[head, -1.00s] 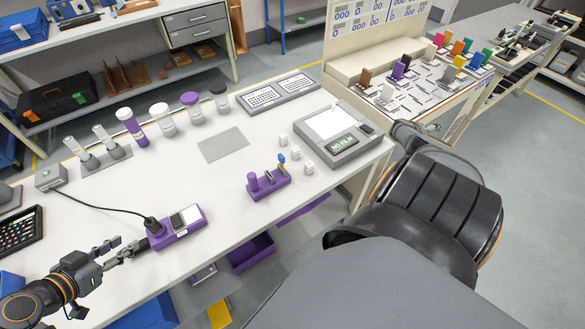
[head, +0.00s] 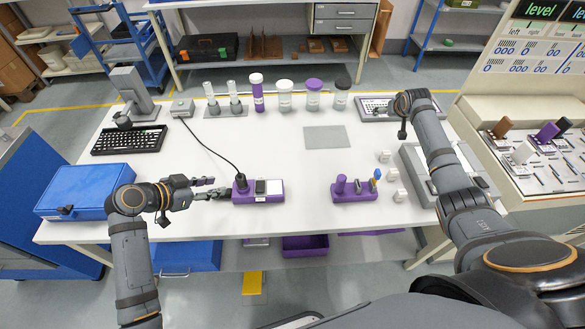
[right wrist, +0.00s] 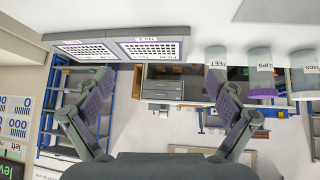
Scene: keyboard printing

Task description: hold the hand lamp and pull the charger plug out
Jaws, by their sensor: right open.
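The purple hand lamp (head: 270,198) lies on the white table, in the middle of the head view near the front edge. The black charger plug (head: 241,182) sits at its left end, with a black cable running back to a grey box (head: 182,108). My left gripper (head: 222,187) is just left of the lamp, pointing right, its fingers apart with nothing between them. I cannot tell whether a fingertip touches the lamp. My right gripper (right wrist: 160,82) is open and empty in the right wrist view, facing the back of the table, well away from the lamp.
A blue case (head: 85,190) and a black keyboard (head: 128,140) are on the left. Several lidded jars (head: 285,97) line the back. A purple holder (head: 354,188) and small white cubes stand right of the lamp. A grey mat (head: 325,138) lies behind.

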